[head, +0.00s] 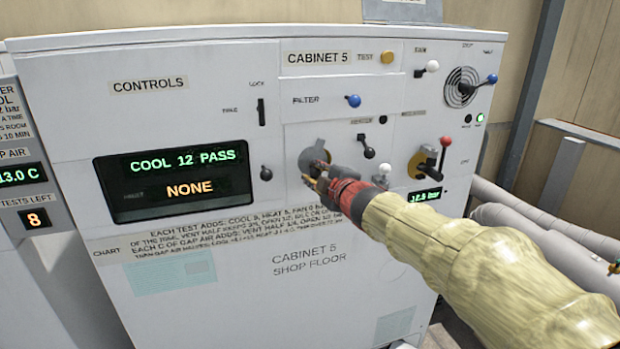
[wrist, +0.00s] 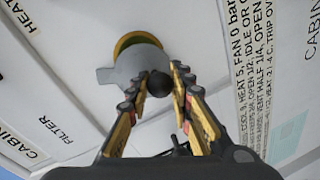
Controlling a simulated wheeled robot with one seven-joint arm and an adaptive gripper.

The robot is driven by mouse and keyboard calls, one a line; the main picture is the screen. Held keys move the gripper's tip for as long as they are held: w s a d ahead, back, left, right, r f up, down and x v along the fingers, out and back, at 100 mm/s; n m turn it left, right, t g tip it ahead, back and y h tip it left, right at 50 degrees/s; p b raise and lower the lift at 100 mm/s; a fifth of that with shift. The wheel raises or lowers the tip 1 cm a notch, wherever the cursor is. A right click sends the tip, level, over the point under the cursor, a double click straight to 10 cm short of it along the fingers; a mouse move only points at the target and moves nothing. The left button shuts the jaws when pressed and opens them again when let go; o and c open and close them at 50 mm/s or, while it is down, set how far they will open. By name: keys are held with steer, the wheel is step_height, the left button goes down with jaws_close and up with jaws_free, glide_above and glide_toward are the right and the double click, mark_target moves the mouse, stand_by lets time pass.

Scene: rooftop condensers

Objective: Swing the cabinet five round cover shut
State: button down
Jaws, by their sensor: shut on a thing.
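The round cover (head: 311,158) is a grey disc on the front of cabinet 5 (head: 300,232). In the wrist view the grey cover (wrist: 138,62) has a tab at its left and a dark round knob (wrist: 158,84). A brass-coloured ring (wrist: 136,41) shows past the cover's upper edge, so the cover overlaps it only partly in this view. My gripper (head: 316,179) is at the cover. In the wrist view its fingertips (wrist: 161,80) are shut on the dark knob, one on each side. The fingers hide the cover's lower part.
A black lever (head: 368,150), a white-knobbed lever (head: 384,172) and a red-knobbed lever (head: 441,152) stand right of the cover, close to my arm. A dark knob (head: 266,173) is at its left. Pipes (head: 510,228) run beyond the cabinet's right side.

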steer(key=shift+w+d+f+n+h+b, duration=0.2)
steer(key=shift+d+n+h+b, duration=0.15)
steer(key=shift+d+n+b, duration=0.45)
steer(key=shift+w+d+f+n+h+b, duration=0.2)
steer(key=shift+d+n+h+b, duration=0.25)
steer(key=shift+n+b, duration=0.5)
steer(key=shift+d+r+n, duration=0.1)
steer(key=shift+n, duration=0.15)
steer(key=c, duration=1.5)
jaws_free()
steer(key=shift+c, duration=0.2)
steer(key=shift+s, duration=0.1)
steer(key=v, duration=1.2)
steer(key=shift+d, duration=0.2)
